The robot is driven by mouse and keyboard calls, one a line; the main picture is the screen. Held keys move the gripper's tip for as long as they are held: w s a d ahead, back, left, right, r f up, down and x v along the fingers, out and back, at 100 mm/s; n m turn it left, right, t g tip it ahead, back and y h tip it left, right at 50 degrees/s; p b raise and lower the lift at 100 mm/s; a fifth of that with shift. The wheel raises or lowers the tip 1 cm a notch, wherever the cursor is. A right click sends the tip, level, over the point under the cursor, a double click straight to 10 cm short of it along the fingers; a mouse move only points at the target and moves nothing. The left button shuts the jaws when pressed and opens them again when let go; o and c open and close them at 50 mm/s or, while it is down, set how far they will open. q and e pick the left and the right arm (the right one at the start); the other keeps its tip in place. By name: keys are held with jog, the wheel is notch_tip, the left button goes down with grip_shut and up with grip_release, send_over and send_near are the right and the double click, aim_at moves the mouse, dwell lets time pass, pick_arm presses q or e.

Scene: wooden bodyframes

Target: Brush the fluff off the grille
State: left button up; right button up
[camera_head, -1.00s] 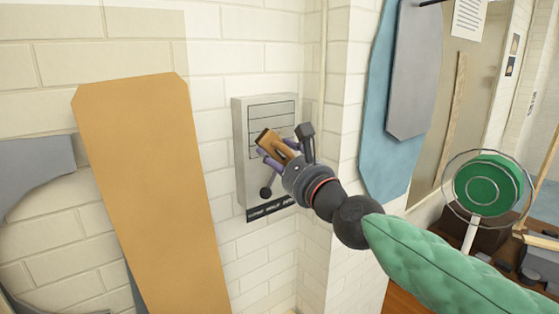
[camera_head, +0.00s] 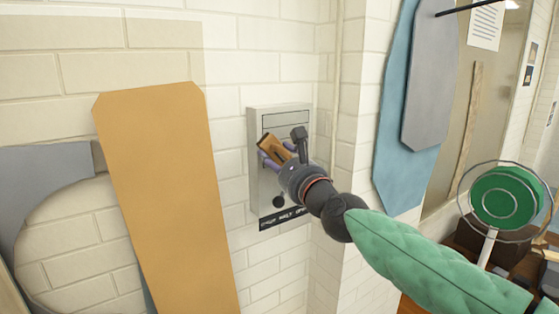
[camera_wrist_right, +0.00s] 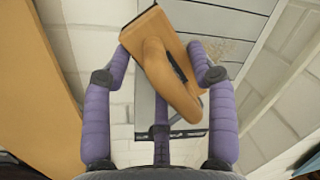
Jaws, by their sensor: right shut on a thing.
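The grille (camera_head: 286,117) is a pale grey slatted panel on a box fixed to the white brick wall. Its slats also show in the right wrist view (camera_wrist_right: 222,20). My right gripper (camera_head: 281,156), with purple fingers, is shut on a wooden brush (camera_head: 272,146). The brush is tilted in front of the grille and hides part of it; in the wrist view the brush (camera_wrist_right: 165,75) sits between the fingers. I cannot tell whether it touches the slats. A faint brownish speckled patch of fluff (camera_wrist_right: 228,48) lies on the grille beside the brush. My left gripper is not in view.
A dark knob (camera_head: 279,202) and a black lettered strip (camera_head: 284,219) are low on the box. A tall tan board (camera_head: 165,190) stands to its left. Blue and grey boards (camera_head: 400,150) hang right of the wall corner. A round green device (camera_head: 505,196) stands at right.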

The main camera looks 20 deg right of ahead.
jog(key=shift+x, duration=0.85)
dwell(0.7)
jog(key=shift+w+d+f+b, duration=0.1)
jog(key=shift+d+b, duration=0.2)
jog(key=shift+b, duration=0.15)
jog(key=shift+w+d+f+b, duration=0.1)
jog(key=shift+w+d+b, duration=0.05)
jog(key=shift+d+b, duration=0.2)
jog(key=shift+w+d+b, duration=0.3)
jog(key=shift+d+b, duration=0.45)
jog(key=shift+d, duration=0.05)
jog(key=shift+d+r, duration=0.1)
jog(key=shift+d, duration=0.1)
jog(key=shift+w+d+b, duration=0.3)
jog(key=shift+d+b, duration=0.35)
jog(key=shift+b, duration=0.1)
jog(key=shift+w+d+b, duration=0.35)
jog(key=shift+d+b, duration=0.05)
jog(key=shift+d, duration=0.45)
jog(key=shift+w+d+b, duration=0.35)
jog(key=shift+d+b, duration=0.1)
jog(key=shift+d, duration=0.4)
jog(key=shift+w+d+b, duration=0.35)
jog(key=shift+d+b, duration=0.05)
jog(key=shift+d, duration=0.45)
